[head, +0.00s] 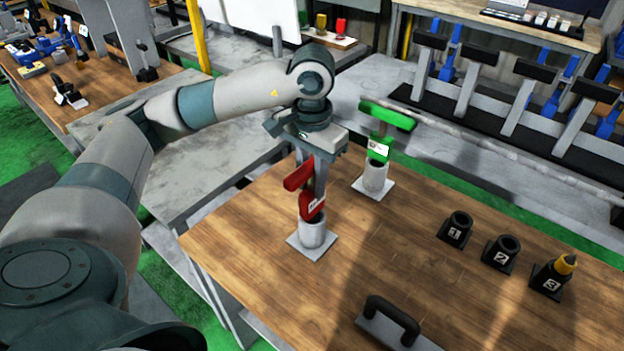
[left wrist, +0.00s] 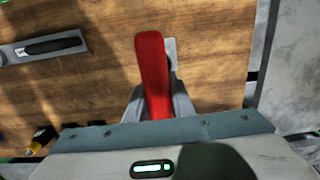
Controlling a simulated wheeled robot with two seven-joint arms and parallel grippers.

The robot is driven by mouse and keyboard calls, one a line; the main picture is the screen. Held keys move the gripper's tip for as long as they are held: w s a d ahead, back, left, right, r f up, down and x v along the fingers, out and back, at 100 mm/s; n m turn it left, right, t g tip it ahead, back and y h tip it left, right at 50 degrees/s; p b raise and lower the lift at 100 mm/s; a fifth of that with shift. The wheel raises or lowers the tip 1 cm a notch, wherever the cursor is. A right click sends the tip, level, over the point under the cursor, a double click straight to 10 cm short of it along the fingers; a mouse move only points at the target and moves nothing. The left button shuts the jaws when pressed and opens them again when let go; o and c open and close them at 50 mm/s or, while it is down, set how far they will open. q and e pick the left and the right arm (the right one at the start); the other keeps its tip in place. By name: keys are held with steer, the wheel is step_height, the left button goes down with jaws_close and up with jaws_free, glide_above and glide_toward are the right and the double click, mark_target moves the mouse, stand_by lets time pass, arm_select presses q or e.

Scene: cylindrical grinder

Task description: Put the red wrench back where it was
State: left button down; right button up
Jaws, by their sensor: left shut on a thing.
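The red wrench (head: 312,206) is upright at the grey cylindrical holder (head: 312,235) with a square base plate, on the wooden table. Its lower end is at the holder's mouth; I cannot tell how deep it sits. My left gripper (head: 315,180) comes down from above and is shut on the red wrench. In the left wrist view the red wrench (left wrist: 152,70) lies between the fingers of my left gripper (left wrist: 158,105), and the holder is mostly hidden beneath it. My right gripper is not in view.
A green wrench (head: 388,118) stands in a similar holder (head: 374,180) behind and to the right. Black holders numbered 1 (head: 457,229), 2 (head: 501,253) and 3 (head: 547,280) stand at right; the third holds a yellow-tipped tool. A black handle (head: 392,318) is at the front.

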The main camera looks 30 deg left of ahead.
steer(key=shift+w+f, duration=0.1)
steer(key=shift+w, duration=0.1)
arm_select(q)
steer(key=c, duration=1.5)
jaws_free()
steer(key=shift+f, duration=0.1)
steer(key=shift+c, duration=0.2)
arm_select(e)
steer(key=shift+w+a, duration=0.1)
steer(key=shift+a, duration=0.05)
